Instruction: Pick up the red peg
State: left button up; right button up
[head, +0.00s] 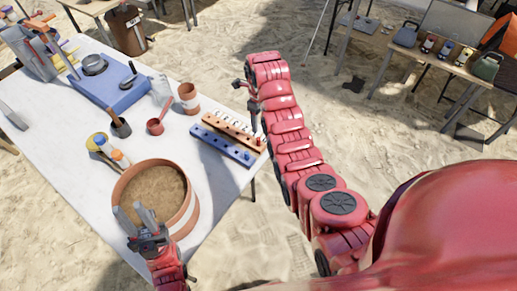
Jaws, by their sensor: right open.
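A blue peg board (222,144) and an orange-brown peg board (228,131) lie side by side near the right edge of the white table. My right gripper (247,99) is open and empty, just above and beyond the boards near the table's right edge. My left gripper (138,218) appears open and empty, over the near rim of the terracotta sand bowl (191,214).
A blue case (113,91) lies farther back. Bare tabletop lies between the bowl and the boards.

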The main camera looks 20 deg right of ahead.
aim_at(259, 138)
notch_tip(259, 138, down, 2)
jog(key=shift+s+p, duration=0.1)
jog(key=shift+p, duration=0.95)
notch_tip(259, 138, down, 3)
jog(key=shift+r+p, duration=0.15)
jog(key=shift+p, duration=0.2)
jog(key=shift+a+f+p, duration=0.1)
jog(key=shift+f+p, duration=0.4)
jog(key=shift+p, duration=0.05)
jog(key=shift+a+f+p, duration=0.1)
jog(key=shift+f+p, duration=0.25)
jog(key=shift+f, duration=1.8)
grip_shut()
